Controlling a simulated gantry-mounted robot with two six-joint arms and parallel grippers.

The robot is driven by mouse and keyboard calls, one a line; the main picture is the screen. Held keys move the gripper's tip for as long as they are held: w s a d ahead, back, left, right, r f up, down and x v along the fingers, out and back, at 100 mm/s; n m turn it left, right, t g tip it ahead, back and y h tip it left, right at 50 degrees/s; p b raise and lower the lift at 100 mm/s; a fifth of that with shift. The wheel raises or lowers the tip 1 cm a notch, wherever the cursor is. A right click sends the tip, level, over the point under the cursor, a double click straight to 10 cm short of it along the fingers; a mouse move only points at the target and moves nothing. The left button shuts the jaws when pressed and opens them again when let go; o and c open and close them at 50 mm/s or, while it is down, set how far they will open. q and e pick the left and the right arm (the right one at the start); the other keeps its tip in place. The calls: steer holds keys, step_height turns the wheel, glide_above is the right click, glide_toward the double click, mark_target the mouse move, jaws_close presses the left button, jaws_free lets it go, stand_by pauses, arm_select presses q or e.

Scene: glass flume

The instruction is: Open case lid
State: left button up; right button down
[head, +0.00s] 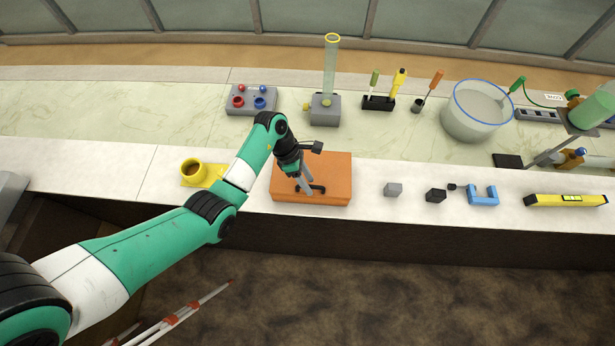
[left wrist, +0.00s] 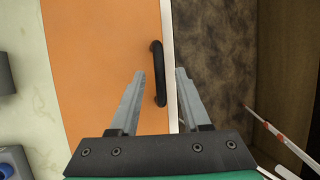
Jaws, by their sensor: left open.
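The case is a flat orange box (head: 328,169) lying on the white front ledge of the bench, and its lid looks closed. In the left wrist view the orange lid (left wrist: 95,60) fills the left half, with a black handle (left wrist: 158,72) near its front edge. In the head view the handle (head: 317,187) is partly hidden by my gripper. My left gripper (head: 304,186) is over the front part of the case. It also shows in the left wrist view (left wrist: 160,75), open, with one finger on each side of the handle's near end. I cannot tell whether it touches. My right gripper is not in view.
A yellow cup holder (head: 200,174) stands left of the case. A grey block with a cylinder (head: 325,108) stands behind.

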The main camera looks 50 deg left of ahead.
arm_select(q)
steer(key=shift+c, duration=0.3)
jaws_close()
stand_by(1.1)
